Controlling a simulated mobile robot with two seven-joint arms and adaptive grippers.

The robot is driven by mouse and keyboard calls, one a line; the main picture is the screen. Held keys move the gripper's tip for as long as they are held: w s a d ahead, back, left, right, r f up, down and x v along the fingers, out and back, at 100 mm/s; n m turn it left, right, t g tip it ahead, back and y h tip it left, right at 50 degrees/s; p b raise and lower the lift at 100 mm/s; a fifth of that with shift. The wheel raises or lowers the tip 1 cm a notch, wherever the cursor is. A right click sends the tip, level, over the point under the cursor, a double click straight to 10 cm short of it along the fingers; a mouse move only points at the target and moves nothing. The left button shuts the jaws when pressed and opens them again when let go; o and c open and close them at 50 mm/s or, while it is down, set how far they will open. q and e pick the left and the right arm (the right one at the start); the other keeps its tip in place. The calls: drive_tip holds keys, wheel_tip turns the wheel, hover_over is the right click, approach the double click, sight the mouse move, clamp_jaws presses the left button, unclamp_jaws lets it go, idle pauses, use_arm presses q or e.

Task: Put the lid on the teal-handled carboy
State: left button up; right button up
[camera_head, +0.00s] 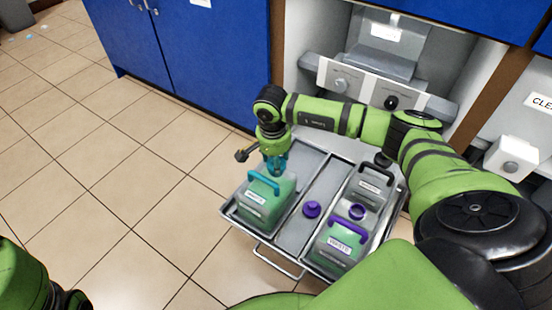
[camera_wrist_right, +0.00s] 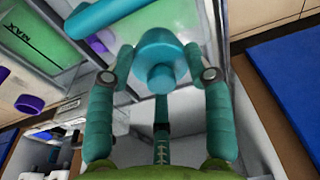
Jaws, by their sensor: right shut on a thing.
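The teal-handled carboy (camera_head: 262,208), with green contents, stands in the left part of the steel cart's tray. Its teal handle (camera_head: 263,183) also shows in the wrist view (camera_wrist_right: 95,17). My right gripper (camera_head: 277,165) points down at the carboy's back end. In the wrist view its teal fingers (camera_wrist_right: 160,78) are shut on the teal lid (camera_wrist_right: 160,50), which has a round knob. The lid is close to the carboy's top; I cannot tell whether they touch. The fingers largely hide the lid in the head view. My left gripper is out of view.
A purple lid (camera_head: 312,209) lies on the cart (camera_head: 292,236) in the middle. On the right stand a purple-handled carboy (camera_head: 333,256) and a black-handled carboy (camera_head: 371,190).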

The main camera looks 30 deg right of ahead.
drive_tip(key=shift+f+b, duration=0.3)
drive_tip(key=shift+f, duration=0.15)
idle(0.5)
drive_tip(key=o, duration=0.9)
drive_tip(key=o, duration=0.4)
drive_tip(key=shift+r, duration=0.1)
wheel_tip(320, 180, up, 6)
drive_tip(key=p, duration=0.5)
